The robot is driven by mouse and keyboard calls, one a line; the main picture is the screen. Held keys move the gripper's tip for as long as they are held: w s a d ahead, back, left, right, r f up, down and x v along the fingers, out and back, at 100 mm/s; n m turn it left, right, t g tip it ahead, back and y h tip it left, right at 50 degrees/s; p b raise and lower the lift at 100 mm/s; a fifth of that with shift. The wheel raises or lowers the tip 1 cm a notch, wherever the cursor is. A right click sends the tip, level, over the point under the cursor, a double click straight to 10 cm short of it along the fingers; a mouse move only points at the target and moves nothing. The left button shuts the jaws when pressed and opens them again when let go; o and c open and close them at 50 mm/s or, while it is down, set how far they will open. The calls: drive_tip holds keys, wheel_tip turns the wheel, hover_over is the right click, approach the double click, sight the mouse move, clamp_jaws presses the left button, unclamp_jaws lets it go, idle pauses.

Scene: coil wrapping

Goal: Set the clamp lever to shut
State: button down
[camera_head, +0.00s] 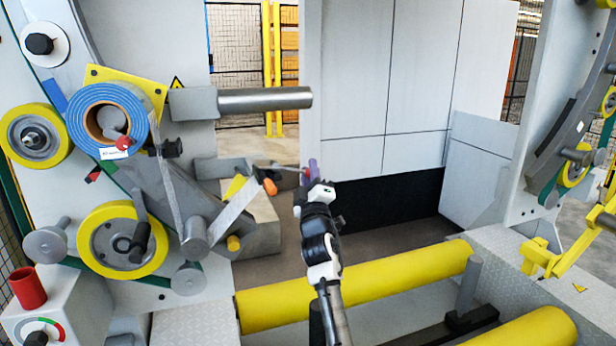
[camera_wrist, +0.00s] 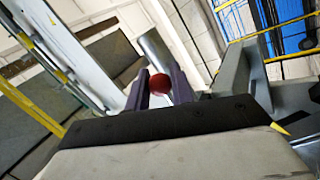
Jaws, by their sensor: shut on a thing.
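The clamp lever (camera_head: 282,167) is a thin grey rod in the head view, running roughly level to the right from a grey bracket. Its red ball knob (camera_wrist: 159,84) shows in the wrist view between two purple fingers. My gripper (camera_head: 311,170) is at the rod's right end, its fingers shut on the knob. It also shows in the wrist view (camera_wrist: 160,80), with the pads on both sides of the ball. The fingers hide part of the knob in the head view. The lever's pivot is too small to make out.
An orange-ended handle (camera_head: 269,186) lies just left of my gripper. A grey cylinder (camera_head: 265,100) sticks out above it. A blue tape roll (camera_head: 85,108) and yellow wheels stand at left. A yellow roller (camera_head: 360,285) lies in front. The space right of my gripper is open.

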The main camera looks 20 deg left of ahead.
drive_tip(key=shift+d+r+n+g+y+p, duration=0.1)
drive_tip(key=shift+r+n+g+y+p, duration=0.4)
drive_tip(key=shift+n+y, duration=0.6)
drive_tip(key=shift+d+r+n+g+y+p, duration=0.15)
drive_tip(key=shift+r+n+y, duration=0.55)
drive_tip(key=shift+n, duration=0.8)
drive_tip(key=shift+a, duration=0.15)
drive_tip(key=c, duration=1.3)
unclamp_jaws()
drive_tip(key=shift+o, duration=0.2)
drive_tip(key=shift+s+d+f+b, duration=0.2)
drive_tip(key=shift+s+f+b, duration=0.1)
drive_tip(key=shift+f+b, duration=0.1)
drive_tip(key=b+v, duration=0.4)
drive_tip(key=v, duration=0.8)
drive_tip(key=shift+s+d+f, duration=0.15)
drive_tip(key=shift+s+f, duration=0.05)
drive_tip(key=shift+s, duration=0.05)
